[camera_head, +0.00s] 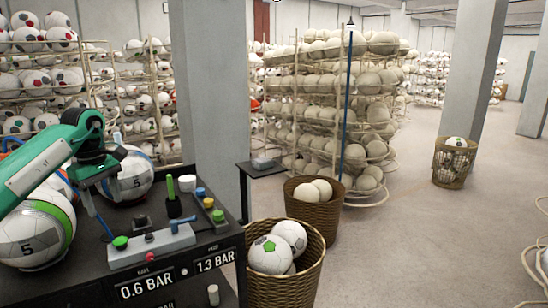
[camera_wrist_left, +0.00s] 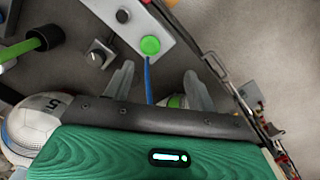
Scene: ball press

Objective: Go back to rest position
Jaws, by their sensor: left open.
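My left gripper (camera_wrist_left: 158,86) is open in the left wrist view. Its two pale fingers stand apart, with nothing held between them. A blue hose (camera_wrist_left: 148,82) shows between the fingers and runs to a green button (camera_wrist_left: 150,45) on a grey control box. In the head view my green left arm comes in from the left over the dark workbench (camera_head: 67,289), with its dark wrist above the balls. The fingertips are hard to make out there. My right gripper is in neither view.
Soccer balls (camera_head: 33,235) lie on the bench near my left arm. The control box (camera_head: 152,248) stands at the bench front. A wicker basket of balls (camera_head: 300,287) stands right beside the bench. Ball racks (camera_head: 335,115) and pillars stand behind. The floor at right is mostly open.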

